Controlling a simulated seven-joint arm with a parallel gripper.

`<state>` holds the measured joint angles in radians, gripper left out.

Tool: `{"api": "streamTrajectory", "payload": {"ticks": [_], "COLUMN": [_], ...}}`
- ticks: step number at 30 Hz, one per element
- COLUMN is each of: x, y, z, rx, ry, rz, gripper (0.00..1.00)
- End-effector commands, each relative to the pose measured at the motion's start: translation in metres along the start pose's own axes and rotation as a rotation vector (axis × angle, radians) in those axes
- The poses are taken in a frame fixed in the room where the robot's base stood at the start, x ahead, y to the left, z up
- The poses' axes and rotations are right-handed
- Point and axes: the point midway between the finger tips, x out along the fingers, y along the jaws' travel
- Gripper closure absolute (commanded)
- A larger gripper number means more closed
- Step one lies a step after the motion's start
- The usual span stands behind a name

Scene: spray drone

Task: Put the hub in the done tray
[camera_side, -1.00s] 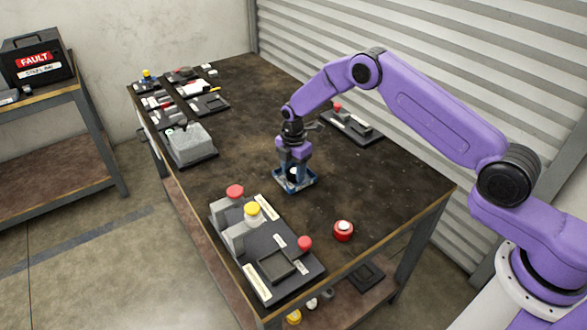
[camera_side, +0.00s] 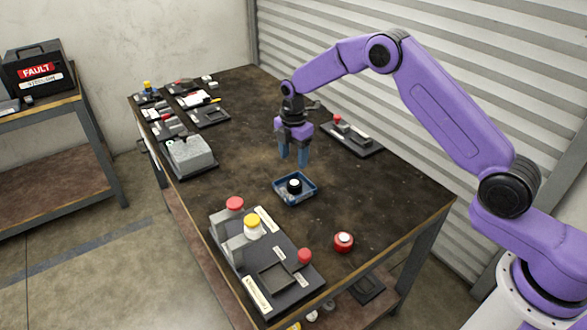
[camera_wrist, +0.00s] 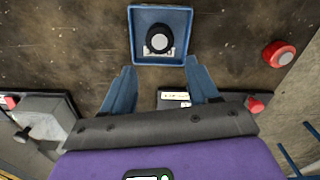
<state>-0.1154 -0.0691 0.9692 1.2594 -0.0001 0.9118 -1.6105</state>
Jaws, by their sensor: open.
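The hub (camera_side: 294,185), a small round black piece with some white, sits inside a square blue tray (camera_side: 296,203) in the middle of the table. The wrist view shows the hub (camera_wrist: 159,39) from above, near the tray's lower wall (camera_wrist: 160,61). I take this tray to be the done tray; no label is readable on it. My gripper (camera_side: 293,160) is open and empty, its blue fingers pointing down, above and a little behind the tray. The wrist view also shows the open fingers (camera_wrist: 160,75), with nothing between them and apart from the hub.
A dark fixture board (camera_side: 255,262) with red and yellow knobs stands at the front. A red button (camera_side: 344,242) is at the front right. A grey block (camera_side: 190,153) and several small boards are at the left. A slim board (camera_side: 352,137) lies behind. The middle table is mostly clear.

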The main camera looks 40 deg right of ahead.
Motion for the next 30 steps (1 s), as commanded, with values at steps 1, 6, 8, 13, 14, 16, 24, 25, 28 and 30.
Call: {"api": "streamTrajectory", "payload": {"ticks": [1,6,8,13,14,16,24,25,28,30], "x": [-0.008,-0.022,-0.024,-0.026,-0.026,-0.029,-0.074,-0.079,-0.097,-0.108], "y": [0.001,0.000,0.000,0.000,0.000,-0.002,-0.044,-0.052,-0.080,-0.102], "z": [0.000,0.000,0.000,0.000,-0.001,-0.004,-0.047,-0.052,-0.069,-0.078], "rx": [0.000,0.000,0.000,0.000,0.000,0.007,0.107,0.124,0.177,0.216], "ry": [0.000,0.000,0.000,0.000,0.000,0.000,0.002,0.002,0.003,0.005], "rz": [0.001,0.000,0.000,-0.001,0.000,0.000,0.007,0.007,0.009,0.011], "gripper": [0.40,0.40,0.40,0.40,0.40,0.40,0.40,0.40,0.40,0.40]}}
